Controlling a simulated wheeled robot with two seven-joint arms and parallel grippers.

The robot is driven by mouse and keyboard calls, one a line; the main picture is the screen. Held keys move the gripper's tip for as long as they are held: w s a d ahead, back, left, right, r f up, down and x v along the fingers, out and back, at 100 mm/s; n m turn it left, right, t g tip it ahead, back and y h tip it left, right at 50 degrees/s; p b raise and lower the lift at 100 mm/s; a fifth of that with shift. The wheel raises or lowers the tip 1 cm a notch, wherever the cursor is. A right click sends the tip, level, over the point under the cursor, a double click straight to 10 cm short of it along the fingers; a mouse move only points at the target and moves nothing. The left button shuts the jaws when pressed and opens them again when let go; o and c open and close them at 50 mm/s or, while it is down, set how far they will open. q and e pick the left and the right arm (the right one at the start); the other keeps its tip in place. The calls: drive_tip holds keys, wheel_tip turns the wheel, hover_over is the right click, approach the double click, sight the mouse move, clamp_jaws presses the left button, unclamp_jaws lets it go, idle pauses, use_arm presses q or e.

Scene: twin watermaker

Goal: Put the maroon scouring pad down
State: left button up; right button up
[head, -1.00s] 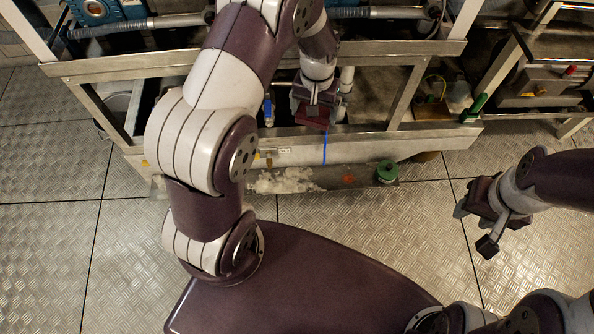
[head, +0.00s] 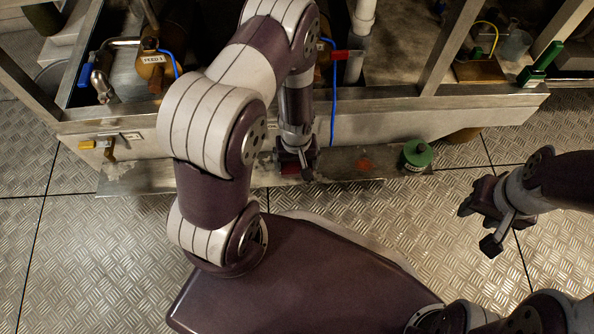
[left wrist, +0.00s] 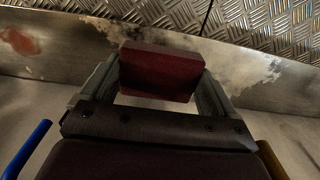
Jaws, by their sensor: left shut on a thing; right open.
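The maroon scouring pad (left wrist: 160,73) is held between the two fingers of my left gripper (left wrist: 155,85) in the left wrist view. In the head view my left gripper (head: 297,168) is over the low metal ledge, and only a small part of the dark red pad (head: 290,169) shows there. I cannot tell whether the pad touches the ledge. My right gripper (head: 482,205) is open and empty over the floor at the right.
The metal ledge (head: 135,180) runs along the frame's foot. A green-topped container (head: 417,156) stands on it to the right of my left gripper, near a reddish stain (head: 364,164). A pale stain (left wrist: 240,72) marks the ledge. A blue tube (head: 334,95) hangs behind.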

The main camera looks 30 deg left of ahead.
use_arm(q)
wheel_tip(320, 180, down, 3)
drive_tip(key=shift+r+b, duration=0.2)
drive_tip(key=shift+b, duration=0.35)
drive_tip(key=shift+r, duration=0.15)
use_arm(e)
drive_tip(key=shift+f, duration=0.95)
use_arm(q)
drive_tip(key=o, duration=0.7)
drive_tip(key=shift+o, duration=0.2)
wheel_tip(320, 180, up, 12)
drive_tip(key=p, duration=1)
wheel_tip(320, 180, up, 10)
drive_tip(key=m, duration=0.3)
hover_over(297, 164)
drive_tip(key=w, duration=0.1)
drive_tip(key=s+d+r+m+t, duration=0.1)
drive_tip(key=s+r, duration=0.4)
drive_tip(key=r, duration=0.5)
drive_tip(key=d+m, duration=0.1)
drive_tip(key=m, duration=0.1)
drive_tip(key=shift+s+d+r+m+b, duration=0.15)
drive_tip(key=shift+s+r+m+b, duration=0.05)
drive_tip(key=shift+r+m+b, duration=0.1)
use_arm(e)
wheel_tip(297, 164, up, 9)
drive_tip(key=shift+r, duration=0.15)
